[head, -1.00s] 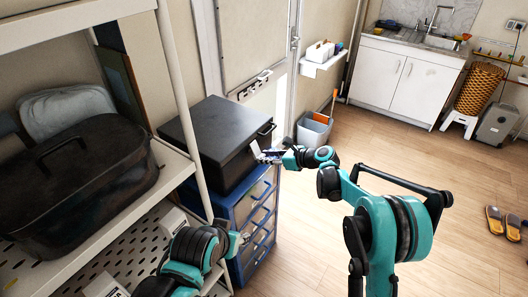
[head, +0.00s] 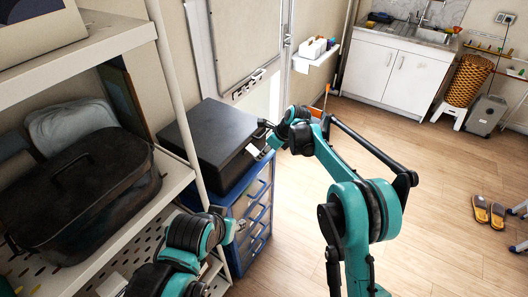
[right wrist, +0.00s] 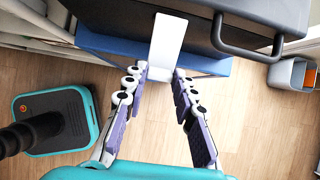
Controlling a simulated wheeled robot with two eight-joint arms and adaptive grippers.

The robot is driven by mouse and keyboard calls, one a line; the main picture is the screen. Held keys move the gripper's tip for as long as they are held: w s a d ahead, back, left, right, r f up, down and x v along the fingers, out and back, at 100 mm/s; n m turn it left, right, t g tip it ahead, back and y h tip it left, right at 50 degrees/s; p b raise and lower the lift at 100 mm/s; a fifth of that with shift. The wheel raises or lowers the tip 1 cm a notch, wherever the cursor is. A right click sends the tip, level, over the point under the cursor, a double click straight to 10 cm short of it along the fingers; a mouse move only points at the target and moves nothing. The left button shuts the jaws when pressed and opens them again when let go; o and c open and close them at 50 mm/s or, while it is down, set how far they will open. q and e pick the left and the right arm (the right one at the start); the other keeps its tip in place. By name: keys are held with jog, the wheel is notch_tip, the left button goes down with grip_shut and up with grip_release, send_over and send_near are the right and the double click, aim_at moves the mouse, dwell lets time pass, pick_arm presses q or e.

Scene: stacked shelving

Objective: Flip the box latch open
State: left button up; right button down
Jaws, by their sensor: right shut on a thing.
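A black box (head: 210,142) with a dark lid sits closed on a blue drawer cabinet. Its pale latch (right wrist: 168,45) shows in the right wrist view as a flat plate sticking out from the box front toward me, left of the black handle (right wrist: 240,48). My right gripper (right wrist: 160,78) has its fingertips on both sides of the plate's near end and is shut on it. In the head view the right gripper (head: 266,153) is at the box front, partly hidden by its own wrist. My left gripper (head: 241,227) is low beside the cabinet, small and unclear.
The blue drawer cabinet (head: 262,205) supports the box. A white shelving unit (head: 180,178) with a dark lidded case (head: 75,185) stands at left. A wall ledge (head: 318,58) is behind. A grey bin (right wrist: 288,75) stands beyond the box.

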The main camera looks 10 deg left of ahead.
dwell(0.4)
jog(key=c, duration=1.2)
grip_release()
jog(key=shift+a, duration=0.1)
jog(key=shift+r, duration=0.1)
jog(key=v, duration=1.2)
